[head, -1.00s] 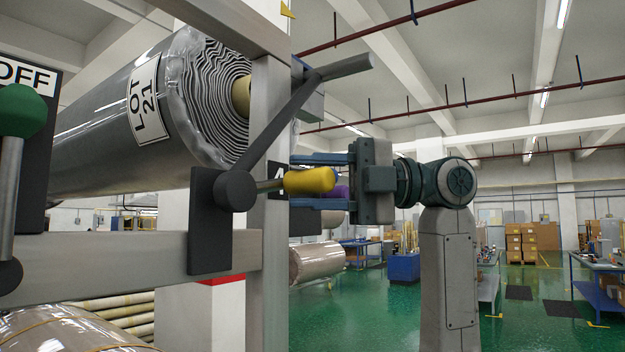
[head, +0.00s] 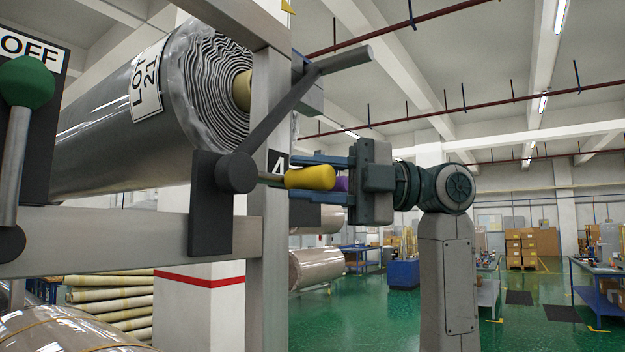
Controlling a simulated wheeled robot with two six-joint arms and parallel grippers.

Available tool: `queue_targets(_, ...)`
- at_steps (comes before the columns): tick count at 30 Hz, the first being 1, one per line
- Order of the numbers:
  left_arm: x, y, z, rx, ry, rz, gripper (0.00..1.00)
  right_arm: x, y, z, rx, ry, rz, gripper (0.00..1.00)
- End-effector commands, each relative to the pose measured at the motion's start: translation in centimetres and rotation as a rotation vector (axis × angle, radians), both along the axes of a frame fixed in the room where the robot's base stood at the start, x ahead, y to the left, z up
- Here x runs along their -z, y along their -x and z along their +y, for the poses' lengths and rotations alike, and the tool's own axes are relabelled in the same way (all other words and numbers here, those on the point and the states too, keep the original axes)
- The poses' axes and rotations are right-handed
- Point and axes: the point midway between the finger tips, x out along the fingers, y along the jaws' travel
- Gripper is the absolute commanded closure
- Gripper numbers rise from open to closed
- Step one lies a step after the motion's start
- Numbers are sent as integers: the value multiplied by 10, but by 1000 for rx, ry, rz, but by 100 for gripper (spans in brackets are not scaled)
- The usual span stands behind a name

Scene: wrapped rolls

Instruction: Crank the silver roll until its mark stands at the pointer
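The silver roll (head: 110,145) with the label "LOT 21" hangs at upper left, its wound end facing right. A yellow triangular pointer (head: 288,6) shows at the top edge; I see no clear mark on the roll. The crank's dark arm (head: 275,125) rises rightward from its hub (head: 236,172) to a grey grip (head: 346,60). A yellow knob (head: 310,177) on a short rod stands right of the hub. My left gripper is out of view.
A metal post (head: 268,225) and crossbeam (head: 130,238) stand close in front. A green-knobbed lever (head: 25,82) stands at left by an "OFF" sign. Another wrapped roll (head: 75,330) lies below. Open green floor is at right.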

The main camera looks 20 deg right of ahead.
Motion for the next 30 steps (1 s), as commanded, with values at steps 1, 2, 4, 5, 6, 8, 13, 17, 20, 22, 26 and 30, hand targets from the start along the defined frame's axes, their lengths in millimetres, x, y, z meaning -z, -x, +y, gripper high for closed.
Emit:
queue_targets(1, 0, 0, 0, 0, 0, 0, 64, -1, 0, 0, 0, -1, 0, 62)
queue_targets(2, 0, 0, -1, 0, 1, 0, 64, -1, 0, 0, 0, -1, 0, 56)
queue_targets(4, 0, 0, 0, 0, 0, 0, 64, -1, 0, 0, 0, -1, 0, 50)
queue_targets(5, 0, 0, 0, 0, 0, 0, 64, -1, 0, 0, 0, -1, 0, 50)
queue_targets(6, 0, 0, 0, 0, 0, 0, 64, -1, 0, 0, 0, -1, 0, 50)
queue_targets(8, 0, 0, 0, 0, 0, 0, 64, -1, 0, 0, 0, -1, 0, 50)
queue_targets(13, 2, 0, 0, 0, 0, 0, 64, 0, 0, -3, 2, -2, 0, 50)
queue_targets(17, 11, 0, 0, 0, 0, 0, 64, 3, 2, -19, 5, -2, -1, 50)
queue_targets(20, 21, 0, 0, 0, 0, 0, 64, 5, 4, -39, 6, -2, 0, 50)
queue_targets(22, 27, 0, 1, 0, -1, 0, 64, 6, 6, -54, 6, -2, -1, 50)
queue_targets(26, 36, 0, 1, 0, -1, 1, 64, 7, 10, -78, 5, -1, 0, 50)
queue_targets(30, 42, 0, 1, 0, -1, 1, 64, 6, 12, -97, 3, -2, -1, 50)
